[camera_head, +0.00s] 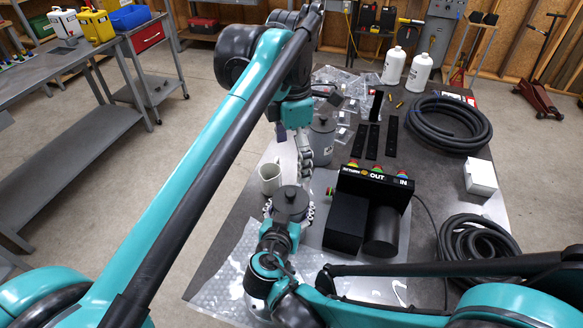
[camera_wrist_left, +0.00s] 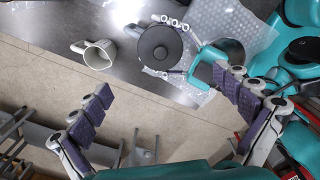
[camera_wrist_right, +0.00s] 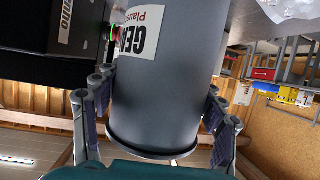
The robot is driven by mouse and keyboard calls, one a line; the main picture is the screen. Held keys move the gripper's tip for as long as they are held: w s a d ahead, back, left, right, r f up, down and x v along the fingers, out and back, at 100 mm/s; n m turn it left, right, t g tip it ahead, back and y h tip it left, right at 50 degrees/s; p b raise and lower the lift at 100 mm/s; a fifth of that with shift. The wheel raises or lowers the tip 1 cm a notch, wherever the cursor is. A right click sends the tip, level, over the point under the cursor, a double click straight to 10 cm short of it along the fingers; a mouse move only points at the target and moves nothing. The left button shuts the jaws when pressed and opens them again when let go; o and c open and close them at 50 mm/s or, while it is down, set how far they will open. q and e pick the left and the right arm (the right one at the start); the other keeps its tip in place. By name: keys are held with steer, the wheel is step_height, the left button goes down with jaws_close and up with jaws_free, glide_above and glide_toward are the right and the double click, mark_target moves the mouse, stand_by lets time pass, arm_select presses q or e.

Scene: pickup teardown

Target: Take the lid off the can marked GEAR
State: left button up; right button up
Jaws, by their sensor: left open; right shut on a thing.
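The can marked GEAR (camera_wrist_right: 160,90) is a grey cylinder with a white label, partly cut off in the right wrist view. My right gripper (camera_head: 289,215) is shut on its sides, one finger on each side. The lid (camera_head: 291,200) is dark and round with a small knob in its middle, and sits on the can. The left wrist view shows the lid (camera_wrist_left: 160,46) from above, above the space between my left fingers. My left gripper (camera_head: 295,141) is open and empty, farther back than the can and apart from it.
A second grey can (camera_head: 322,142) stands just right of my left gripper. A white mug (camera_head: 269,179) is close to the held can. A black box with sorting labels (camera_head: 374,184) stands to the right.

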mark_target(291, 192)
arm_select(q)
step_height(291, 192, down, 12)
steer(key=shift+r, duration=0.25)
jaws_close()
stand_by(0.5)
steer(key=shift+r, duration=0.3)
stand_by(0.7)
steer(key=shift+r, duration=0.9)
steer(key=shift+r, duration=2.05)
arm_select(e)
steer(key=o, duration=1.8)
